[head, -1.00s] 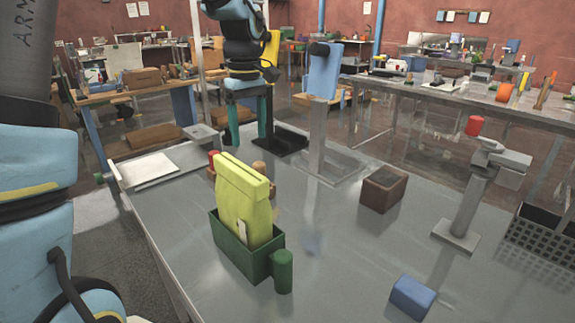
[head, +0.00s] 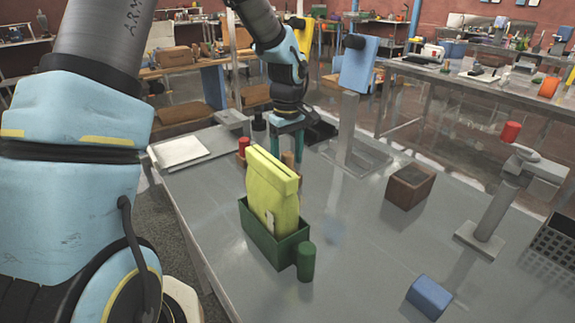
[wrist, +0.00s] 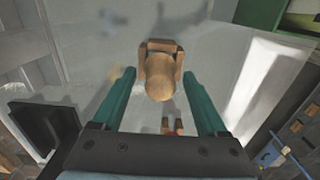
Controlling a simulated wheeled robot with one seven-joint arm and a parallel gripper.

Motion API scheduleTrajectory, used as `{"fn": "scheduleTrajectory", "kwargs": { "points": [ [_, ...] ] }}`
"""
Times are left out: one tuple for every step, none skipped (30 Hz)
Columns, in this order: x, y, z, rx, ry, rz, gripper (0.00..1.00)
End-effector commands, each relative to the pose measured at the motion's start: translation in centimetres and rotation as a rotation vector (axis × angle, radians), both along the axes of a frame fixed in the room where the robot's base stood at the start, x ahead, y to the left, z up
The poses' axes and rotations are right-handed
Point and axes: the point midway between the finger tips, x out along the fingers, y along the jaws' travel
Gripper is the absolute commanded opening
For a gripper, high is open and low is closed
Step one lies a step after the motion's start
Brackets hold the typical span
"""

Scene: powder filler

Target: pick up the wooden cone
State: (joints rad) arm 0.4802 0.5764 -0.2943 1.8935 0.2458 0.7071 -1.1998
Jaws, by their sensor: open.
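My gripper is open and points down. In the head view my gripper (head: 286,150) is over the table behind the yellow bag (head: 272,190). There the cone is mostly hidden by the bag and fingers.
A green box (head: 262,243) holds the yellow bag, with a green cylinder (head: 306,262) beside it. A red cylinder (head: 243,146) stands left of my gripper. A brown box (head: 409,186) and blue block (head: 429,297) lie right.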

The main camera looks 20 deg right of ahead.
Motion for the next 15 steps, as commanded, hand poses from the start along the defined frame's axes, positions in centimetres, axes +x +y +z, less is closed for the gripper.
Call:
{"fn": "scheduleTrajectory", "kwargs": {
  "points": [
    [-0.02,0.0,-0.09,0.0,0.0,0.0,0.76],
    [-0.01,0.0,-0.13,0.0,0.0,0.0,0.76],
    [-0.01,0.0,-0.15,0.0,0.0,0.0,0.76],
    [0.0,0.0,-0.15,-0.001,0.0,0.0,0.76],
    [0.0,0.0,-0.15,-0.001,0.0,0.0,0.76],
    [0.0,0.0,-0.15,0.0,0.0,0.0,0.76],
    [0.0,0.0,-0.15,0.0,0.0,0.0,0.74],
    [0.0,0.0,-0.15,0.0,0.0,0.0,0.71],
    [0.0,0.0,-0.14,0.0,0.0,0.0,0.67],
    [0.0,0.0,-0.14,0.0,0.0,0.0,0.63],
    [0.01,0.0,-0.14,0.0,0.0,0.0,0.6],
    [0.01,0.0,-0.13,0.0,0.0,0.0,0.55],
    [0.0,0.0,-0.13,0.0,0.0,0.0,0.52],
    [0.01,0.0,-0.13,0.0,0.0,0.0,0.48],
    [0.01,0.0,-0.13,0.0,0.0,0.0,0.44]
  ]
}}
